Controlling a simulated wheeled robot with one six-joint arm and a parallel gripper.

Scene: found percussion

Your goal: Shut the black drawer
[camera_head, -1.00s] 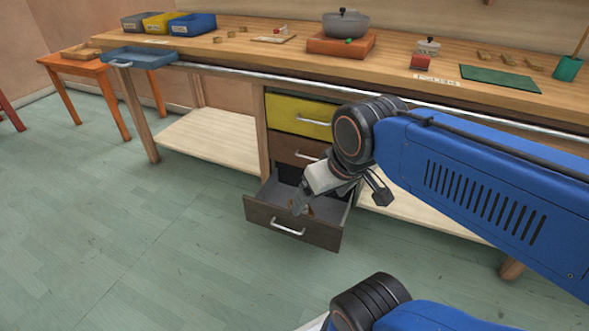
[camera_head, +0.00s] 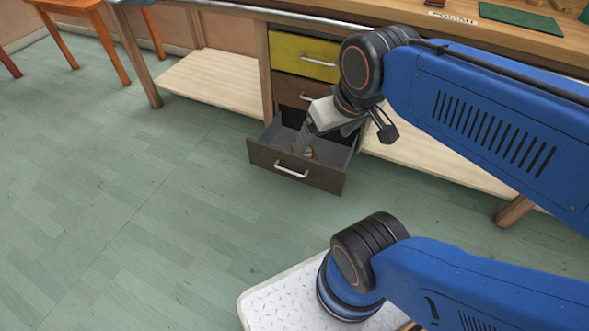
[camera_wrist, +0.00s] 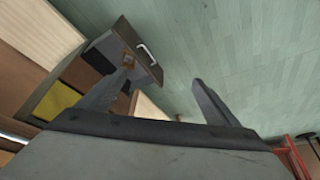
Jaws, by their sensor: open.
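The black drawer (camera_head: 270,157) is the lowest in a stack under the workbench, and it is pulled open. Its dark front has a silver handle (camera_head: 291,171), and a small brown-orange item (camera_head: 316,154) lies inside. In the wrist view the drawer front (camera_wrist: 138,58) shows near the top, beyond the left finger. My gripper (camera_wrist: 160,82) is open, with nothing between its fingers. In the head view it hangs over the open drawer, and its fingers partly hide the inside. I cannot tell whether a finger touches the drawer.
A closed brown drawer (camera_head: 285,92) and a closed yellow drawer (camera_head: 290,52) sit above. A pale low shelf (camera_head: 212,82) lies left of the stack. An orange table (camera_head: 80,12) stands at the far left. The green floor (camera_head: 130,190) before the drawer is clear.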

